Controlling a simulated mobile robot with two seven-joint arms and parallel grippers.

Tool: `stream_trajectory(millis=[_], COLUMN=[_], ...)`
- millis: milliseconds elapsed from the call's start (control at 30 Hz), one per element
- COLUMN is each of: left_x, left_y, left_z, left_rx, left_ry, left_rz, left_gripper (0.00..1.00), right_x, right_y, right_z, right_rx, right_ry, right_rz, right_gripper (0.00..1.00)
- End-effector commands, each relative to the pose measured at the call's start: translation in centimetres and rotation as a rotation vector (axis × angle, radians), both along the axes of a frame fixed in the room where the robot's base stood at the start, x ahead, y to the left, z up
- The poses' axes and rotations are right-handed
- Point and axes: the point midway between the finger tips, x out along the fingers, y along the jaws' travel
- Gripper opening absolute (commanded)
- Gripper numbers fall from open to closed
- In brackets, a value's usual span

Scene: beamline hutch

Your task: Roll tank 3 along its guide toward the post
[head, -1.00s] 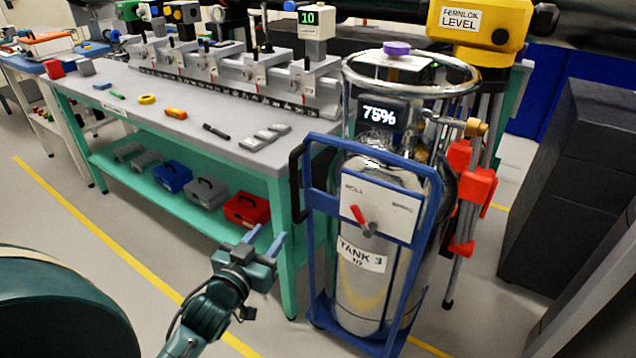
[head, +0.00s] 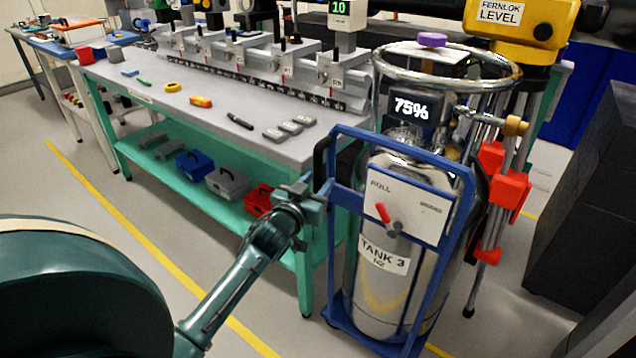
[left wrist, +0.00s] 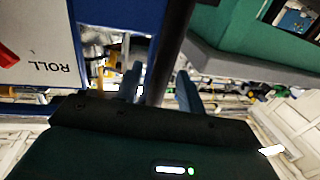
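Tank 3 (head: 372,290) is a shiny silver cylinder standing upright in a blue wheeled frame (head: 440,262). Its display (head: 410,109) reads 75%. A white panel (head: 418,207) on the frame carries a red lever (head: 383,213), tilted toward the word ROLL. A black handle (head: 320,162) is at the frame's left upright. My left gripper (head: 318,192) is at this handle. In the left wrist view its two fingers (left wrist: 160,92) stand apart, one on each side of a dark upright bar (left wrist: 168,60), with gaps showing. My right gripper is not in view.
A grey-topped bench (head: 215,126) with green legs stands close left of the tank. A yellow instrument (head: 520,28) on a tripod with red clamps (head: 500,182) stands just behind right. Dark cabinets (head: 590,200) are at far right. A yellow floor line (head: 190,280) runs toward the tank.

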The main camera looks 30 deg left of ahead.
Motion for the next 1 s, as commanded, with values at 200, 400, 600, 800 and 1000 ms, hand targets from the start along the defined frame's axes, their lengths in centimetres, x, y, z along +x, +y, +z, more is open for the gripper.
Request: stream_trajectory(millis=[200,400,600,800,1000], left_x=[1.05,1.05,1.03,1.02,1.01], left_y=[0.1,0.1,0.1,0.1,0.09], left_z=[0.01,0.01,0.01,0.01,0.0], left_rx=[0.001,0.001,0.001,0.001,0.001], left_ry=[0.0,0.0,0.0,0.0,0.0], left_rz=[0.0,0.0,0.0,0.0,-0.001], left_gripper=[0.39,0.39,0.24,0.08,0.0], right_x=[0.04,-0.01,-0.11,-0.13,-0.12], right_y=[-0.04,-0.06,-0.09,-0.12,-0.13], right_z=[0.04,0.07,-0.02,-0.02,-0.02], right_rx=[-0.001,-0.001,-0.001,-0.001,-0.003], right_ry=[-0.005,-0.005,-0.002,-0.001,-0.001], right_rz=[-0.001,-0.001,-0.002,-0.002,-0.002], right_gripper=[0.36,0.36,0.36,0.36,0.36])
